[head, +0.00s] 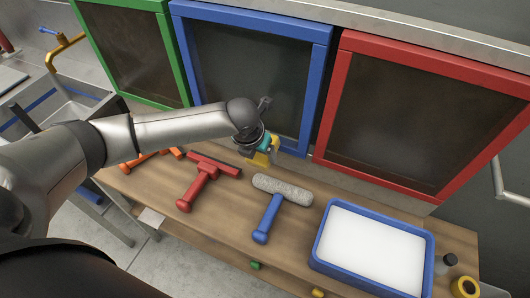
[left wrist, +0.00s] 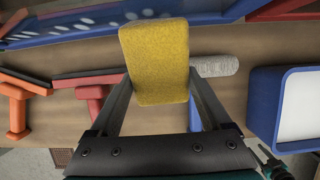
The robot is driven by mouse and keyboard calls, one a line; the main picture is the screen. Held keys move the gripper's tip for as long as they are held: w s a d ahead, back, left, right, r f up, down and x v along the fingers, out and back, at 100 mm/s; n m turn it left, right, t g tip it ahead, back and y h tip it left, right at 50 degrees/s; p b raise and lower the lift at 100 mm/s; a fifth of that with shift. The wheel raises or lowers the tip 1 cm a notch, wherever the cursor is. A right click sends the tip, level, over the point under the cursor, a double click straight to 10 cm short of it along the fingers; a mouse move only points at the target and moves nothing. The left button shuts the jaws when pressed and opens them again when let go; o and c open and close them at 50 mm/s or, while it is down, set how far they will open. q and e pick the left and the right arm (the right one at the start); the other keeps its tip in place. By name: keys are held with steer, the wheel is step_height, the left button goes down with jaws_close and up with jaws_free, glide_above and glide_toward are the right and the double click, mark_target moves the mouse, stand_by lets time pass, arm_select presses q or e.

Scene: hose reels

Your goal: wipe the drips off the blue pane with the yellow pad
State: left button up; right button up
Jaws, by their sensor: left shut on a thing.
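The blue pane (head: 250,65) is a dark panel in a blue frame, upright behind the bench in the head view. The lower part of its frame crosses the top of the left wrist view, with pale spots along it. My left gripper (head: 262,148) is in front of the pane's lower edge, above the bench. It is shut on the yellow pad (left wrist: 155,60), which sits between the two fingers in the left wrist view. In the head view my arm and hand hide most of the pad and part of the pane. My right gripper is not in view.
A red squeegee (head: 200,182), a grey roller with blue handle (head: 268,215) and a blue tray (head: 370,245) lie on the wooden bench. An orange squeegee (left wrist: 18,105) is further left. Green-framed (head: 130,50) and red-framed (head: 425,110) panes flank the blue one.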

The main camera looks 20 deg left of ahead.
arm_select(q)
steer(key=a+b, duration=0.1)
steer(key=a, duration=1.9)
steer(key=shift+w+a, duration=0.35)
steer(key=shift+a, duration=0.05)
stand_by(1.1)
steer(key=s+p, duration=0.5)
steer(key=s, duration=0.2)
stand_by(0.5)
